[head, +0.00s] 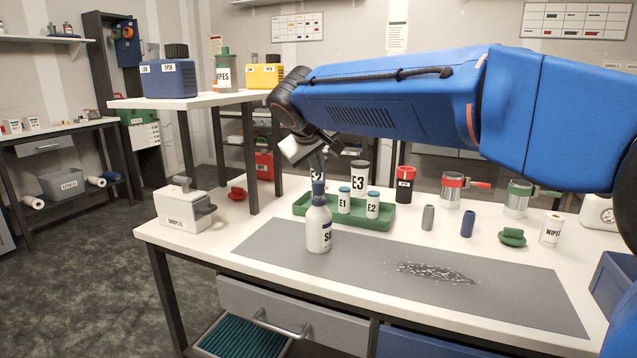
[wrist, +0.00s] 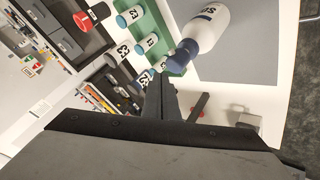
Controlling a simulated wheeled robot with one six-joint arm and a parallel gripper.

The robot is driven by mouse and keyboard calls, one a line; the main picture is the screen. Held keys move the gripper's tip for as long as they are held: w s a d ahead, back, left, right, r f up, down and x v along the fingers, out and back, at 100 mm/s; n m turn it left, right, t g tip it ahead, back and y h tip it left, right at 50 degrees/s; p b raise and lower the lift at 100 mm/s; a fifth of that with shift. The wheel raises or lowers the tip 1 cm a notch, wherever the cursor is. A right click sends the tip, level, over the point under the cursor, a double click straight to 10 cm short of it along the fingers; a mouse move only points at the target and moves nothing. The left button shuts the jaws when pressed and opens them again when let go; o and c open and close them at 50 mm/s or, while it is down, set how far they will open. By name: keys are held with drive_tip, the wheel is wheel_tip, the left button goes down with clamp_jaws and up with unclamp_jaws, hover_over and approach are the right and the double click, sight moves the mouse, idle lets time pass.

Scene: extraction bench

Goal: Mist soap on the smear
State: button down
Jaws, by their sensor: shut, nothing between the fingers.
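The soap bottle (head: 318,228) is white with a dark blue top and stands upright on the grey mat (head: 522,290), left of the smear. It also shows in the wrist view (wrist: 212,28), up and right of the fingertips. The smear (head: 435,272) is a dark, white-speckled patch in the middle of the mat.
A green tray (head: 300,205) with labelled containers stands behind the bottle. The mat's right part is clear.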

sight(319, 184)
drive_tip(key=shift+r, duration=3)
drive_tip(key=shift+d, duration=0.1)
drive_tip(key=s+d+f+m+g, duration=0.2)
drive_tip(key=s+d+f, duration=0.5)
drive_tip(key=d, duration=0.5)
drive_tip(key=s+d+f+m+g, duration=0.1)
drive_tip(key=s+d+f, duration=0.4)
drive_tip(key=s+d, duration=0.6)
drive_tip(key=s+d+f+m, duration=0.1)
drive_tip(key=s+d+f, duration=0.2)
drive_tip(key=s+f, duration=0.3)
drive_tip(key=s+d+f+m+g, duration=0.1)
drive_tip(key=s+d+f+m, duration=0.1)
drive_tip(key=s+f, duration=0.4)
drive_tip(key=s+d+f+m+y, duration=0.1)
drive_tip(key=s+d+f, duration=0.3)
drive_tip(key=s+f, duration=0.3)
drive_tip(key=shift+s+d, duration=0.25)
drive_tip(key=shift+s, duration=0.5)
drive_tip(key=shift+r, duration=0.1)
